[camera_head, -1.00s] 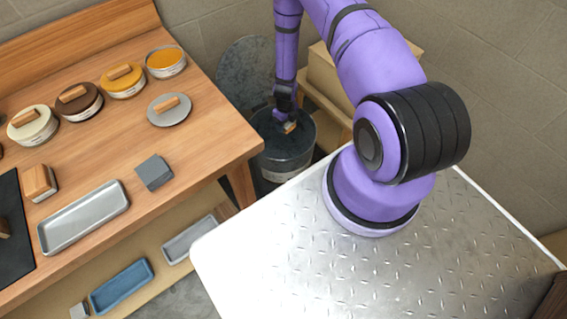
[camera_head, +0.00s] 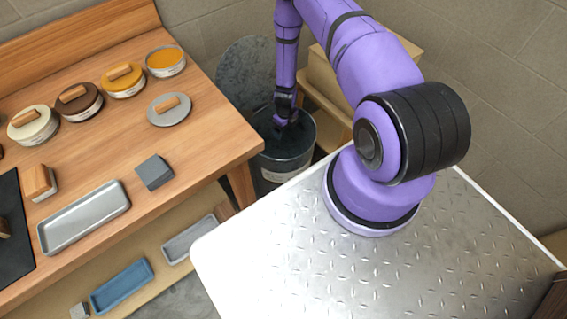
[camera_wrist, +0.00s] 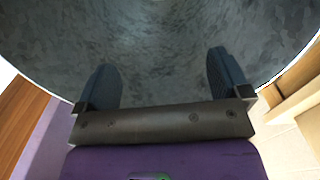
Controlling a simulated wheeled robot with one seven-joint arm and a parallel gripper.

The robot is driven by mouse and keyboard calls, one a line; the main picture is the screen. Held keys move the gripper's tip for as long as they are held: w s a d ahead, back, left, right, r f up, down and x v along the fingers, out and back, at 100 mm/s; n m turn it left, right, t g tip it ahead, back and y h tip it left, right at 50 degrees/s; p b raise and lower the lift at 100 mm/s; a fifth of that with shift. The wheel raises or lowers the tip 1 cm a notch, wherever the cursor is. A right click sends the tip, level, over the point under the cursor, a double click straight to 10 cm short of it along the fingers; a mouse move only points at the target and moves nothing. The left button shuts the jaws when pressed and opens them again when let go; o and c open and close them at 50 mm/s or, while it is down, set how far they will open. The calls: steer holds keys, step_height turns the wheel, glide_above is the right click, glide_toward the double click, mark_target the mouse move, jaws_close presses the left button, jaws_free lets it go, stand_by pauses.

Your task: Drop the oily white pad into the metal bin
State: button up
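The metal bin (camera_head: 286,165) stands beside the bench, its lid (camera_head: 243,72) tipped open behind it. My gripper (camera_head: 283,124) points down into the bin's mouth. In the wrist view the two dark fingers of my gripper (camera_wrist: 165,82) are spread apart with nothing between them. The bin's grey inner wall (camera_wrist: 160,50) fills the space beyond the fingers. The oily white pad cannot be made out in either view; the bin's floor is mostly hidden in the head view.
The wooden bench (camera_head: 200,120) at left holds several round tins, a grey tray (camera_head: 84,217), a grey block (camera_head: 154,172) and a wood-backed block (camera_head: 40,182). A blue tray (camera_head: 121,286) is on the shelf below. Cardboard boxes (camera_head: 325,80) stand close right of the bin.

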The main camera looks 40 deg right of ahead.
step_height(320, 180, up, 11)
stand_by(0.7)
steer(key=shift+w, duration=0.1)
